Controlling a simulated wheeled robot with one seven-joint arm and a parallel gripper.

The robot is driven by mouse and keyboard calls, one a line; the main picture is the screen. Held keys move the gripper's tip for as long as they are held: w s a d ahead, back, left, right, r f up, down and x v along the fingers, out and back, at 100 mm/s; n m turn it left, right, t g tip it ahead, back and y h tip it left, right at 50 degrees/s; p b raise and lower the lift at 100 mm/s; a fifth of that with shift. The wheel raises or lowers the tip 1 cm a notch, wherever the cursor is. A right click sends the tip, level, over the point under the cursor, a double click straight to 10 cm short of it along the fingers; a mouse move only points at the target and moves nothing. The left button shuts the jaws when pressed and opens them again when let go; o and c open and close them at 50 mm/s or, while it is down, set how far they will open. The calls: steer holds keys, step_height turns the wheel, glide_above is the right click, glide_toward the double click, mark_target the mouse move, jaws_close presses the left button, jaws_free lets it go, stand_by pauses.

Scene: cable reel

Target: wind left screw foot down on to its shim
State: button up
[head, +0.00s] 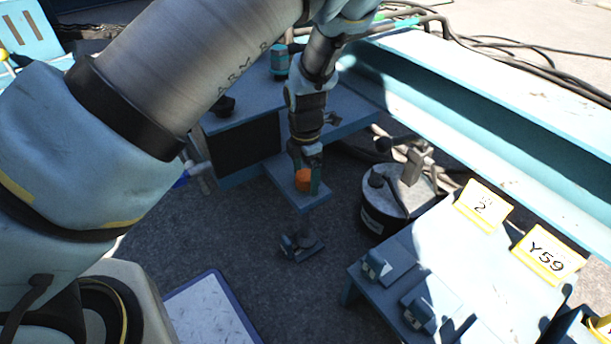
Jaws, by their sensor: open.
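The orange knob (303,181) of the left screw foot sits on a small blue bracket plate (315,199) that juts out from a blue box frame. My gripper (306,178) points down over the knob with its jaws open. A finger shows at the knob's right side; the arm partly covers the top, and I cannot tell whether the fingers touch it. Below the bracket, a grey screw end (303,228) hangs down. Under it a dark shim-like block (301,247) lies on the floor. I cannot tell whether the screw end touches it.
A dark round drum (388,208) with a lever stands right of the bracket. A blue beam (480,95) runs along the right.

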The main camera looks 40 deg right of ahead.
steer(key=shift+c, duration=0.3)
steer(key=c, duration=1.3)
